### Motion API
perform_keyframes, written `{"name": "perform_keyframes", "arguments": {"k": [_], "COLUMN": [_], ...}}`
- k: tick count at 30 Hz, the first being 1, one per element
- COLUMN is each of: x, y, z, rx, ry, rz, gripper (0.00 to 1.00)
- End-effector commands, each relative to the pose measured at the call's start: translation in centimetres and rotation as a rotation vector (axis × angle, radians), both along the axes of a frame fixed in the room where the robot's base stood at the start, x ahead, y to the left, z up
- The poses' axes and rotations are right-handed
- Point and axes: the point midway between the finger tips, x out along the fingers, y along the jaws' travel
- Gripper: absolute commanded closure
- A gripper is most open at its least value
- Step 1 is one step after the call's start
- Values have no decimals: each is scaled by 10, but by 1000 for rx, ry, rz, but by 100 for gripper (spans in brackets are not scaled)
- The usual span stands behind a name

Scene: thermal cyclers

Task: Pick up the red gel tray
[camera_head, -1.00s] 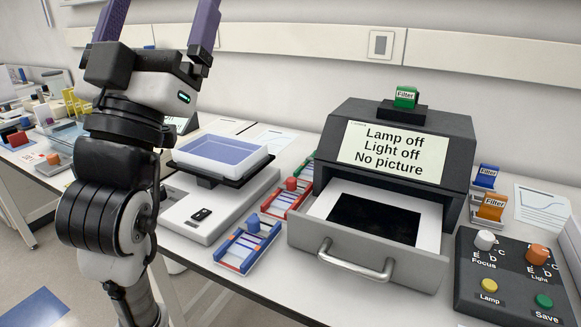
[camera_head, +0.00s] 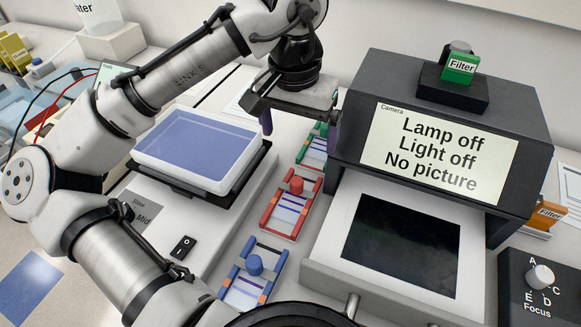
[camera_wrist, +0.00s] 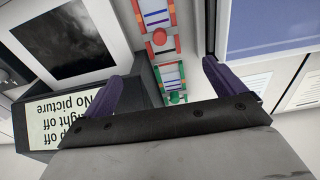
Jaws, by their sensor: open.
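The red gel tray (camera_head: 290,206) lies on the bench between the white shaker and the imager's open drawer, its red knob at the far end. In the wrist view the red gel tray (camera_wrist: 160,40) shows at upper centre. My gripper (camera_head: 300,131) is open and empty, pointing down, above and beyond the red tray, near the green gel tray (camera_head: 314,152). In the wrist view the purple fingers of my gripper (camera_wrist: 163,75) are spread, with the green tray (camera_wrist: 176,84) between them. The blue gel tray (camera_head: 252,277) lies nearer, in front of the red one.
The shaker (camera_head: 190,222) with a blue-filled basin (camera_head: 200,145) stands to the left. The dark imager (camera_head: 450,110), with its drawer (camera_head: 330,262) open, stands close on the right. A knob panel (camera_head: 540,285) is at the far right. The trays lie in a narrow strip between.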

Motion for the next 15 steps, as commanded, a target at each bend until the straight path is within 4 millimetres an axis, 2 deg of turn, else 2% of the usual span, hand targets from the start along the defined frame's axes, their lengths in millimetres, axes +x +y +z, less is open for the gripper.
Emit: {"name": "perform_keyframes", "arguments": {"k": [5, 15], "x": [-8, -9], "y": [11, 9], "z": [-10, -72], "rx": [55, 52], "ry": [67, 66], "rz": [23, 20], "gripper": [5, 5]}}
